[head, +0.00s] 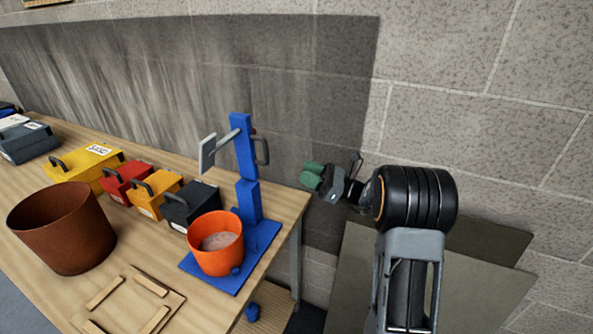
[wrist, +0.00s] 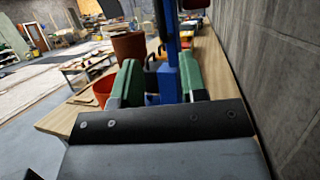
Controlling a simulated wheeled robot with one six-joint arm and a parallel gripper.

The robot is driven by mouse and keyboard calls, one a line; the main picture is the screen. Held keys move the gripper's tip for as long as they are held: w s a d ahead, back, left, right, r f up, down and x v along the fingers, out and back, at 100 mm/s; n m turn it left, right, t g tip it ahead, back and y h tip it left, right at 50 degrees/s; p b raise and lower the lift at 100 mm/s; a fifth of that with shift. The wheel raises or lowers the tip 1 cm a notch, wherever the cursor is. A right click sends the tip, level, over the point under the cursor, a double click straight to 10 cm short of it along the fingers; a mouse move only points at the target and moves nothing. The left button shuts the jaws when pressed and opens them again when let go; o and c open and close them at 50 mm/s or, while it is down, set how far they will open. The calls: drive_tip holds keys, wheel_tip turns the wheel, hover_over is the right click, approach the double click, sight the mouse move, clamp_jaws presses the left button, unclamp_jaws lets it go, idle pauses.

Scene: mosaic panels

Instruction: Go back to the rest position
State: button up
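My gripper (head: 316,177) is raised beside the wall, just past the right end of the workbench (head: 287,212). It points left toward the blue stand. In the wrist view, the two green fingers of my gripper (wrist: 158,82) are spread apart. Only the background shows between them, so it is open and empty. The blue stand (head: 246,160) with its grey plate and handle is a short way left of the gripper, apart from it. An orange bucket (head: 216,257) with pale material inside sits on the stand's blue base.
A brown pot (head: 62,232) and a wooden frame (head: 135,288) are on the bench. Yellow (head: 82,168), red (head: 126,181), orange (head: 155,194) and dark (head: 190,204) boxes line its back. Grey panels (head: 480,275) lean against the block wall (head: 480,120) near my arm.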

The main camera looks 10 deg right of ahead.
drive_tip(key=shift+s+d+f, duration=0.2)
drive_tip(key=shift+d, duration=0.2)
drive_tip(key=s+a+f+n+g+h, duration=0.4)
drive_tip(key=s+f+n+g+h, duration=0.1)
drive_tip(key=f, duration=0.5)
drive_tip(key=s+f+n+g+h, duration=0.3)
drive_tip(key=s+n+g+h, duration=0.1)
drive_tip(key=s+n+h, duration=0.6)
drive_tip(key=s+d+r+n+t+h, duration=0.1)
drive_tip(key=s+r+n+t+h, duration=0.2)
drive_tip(key=s+r+n+h, duration=0.2)
drive_tip(key=shift+s+d+r+n+t, duration=0.25)
drive_tip(key=shift+s+r+n+t, duration=0.15)
drive_tip(key=shift+s+r+n, duration=1)
